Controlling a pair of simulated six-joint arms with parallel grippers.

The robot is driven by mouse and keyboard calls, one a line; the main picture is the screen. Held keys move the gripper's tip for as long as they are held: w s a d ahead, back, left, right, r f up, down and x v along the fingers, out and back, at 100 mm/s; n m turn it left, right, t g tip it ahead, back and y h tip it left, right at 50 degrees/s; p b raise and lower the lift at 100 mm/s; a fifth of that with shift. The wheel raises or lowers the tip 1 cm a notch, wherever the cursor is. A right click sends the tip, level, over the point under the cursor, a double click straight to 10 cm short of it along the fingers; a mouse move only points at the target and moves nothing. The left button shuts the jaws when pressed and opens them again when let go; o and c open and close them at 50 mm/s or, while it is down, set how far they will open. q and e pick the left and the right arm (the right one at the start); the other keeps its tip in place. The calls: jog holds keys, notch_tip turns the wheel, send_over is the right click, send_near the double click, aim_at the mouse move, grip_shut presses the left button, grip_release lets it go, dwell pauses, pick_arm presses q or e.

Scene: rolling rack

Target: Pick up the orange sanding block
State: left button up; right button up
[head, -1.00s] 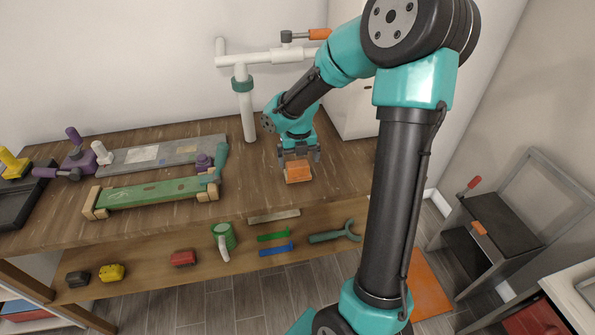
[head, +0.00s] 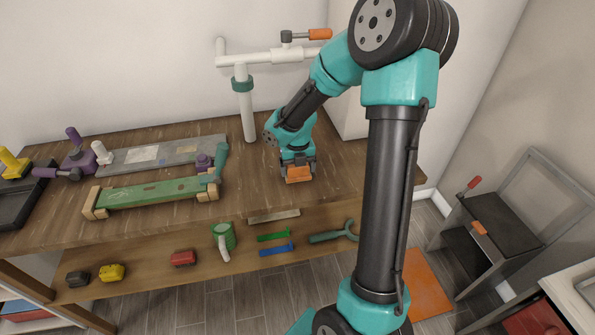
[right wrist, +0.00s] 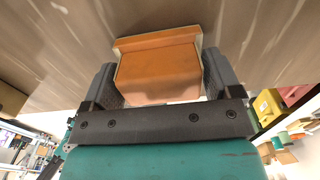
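The orange sanding block (head: 299,175) is at the workbench's right part in the head view, low at the wooden top; I cannot tell whether it touches the wood. My right gripper (head: 298,168) points down over it. In the right wrist view the block (right wrist: 160,68), orange with a pale edge, sits between the two dark fingers (right wrist: 160,85). Both fingers lie against its sides, so the gripper is shut on it. My left gripper is not in view.
A green-topped wooden piece (head: 155,193) and a grey board (head: 165,155) lie left on the bench. A white pipe with a green collar (head: 244,100) stands behind. Bare wood surrounds the gripper.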

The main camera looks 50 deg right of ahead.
jog(key=c, duration=0.7)
jog(key=shift+o, duration=0.2)
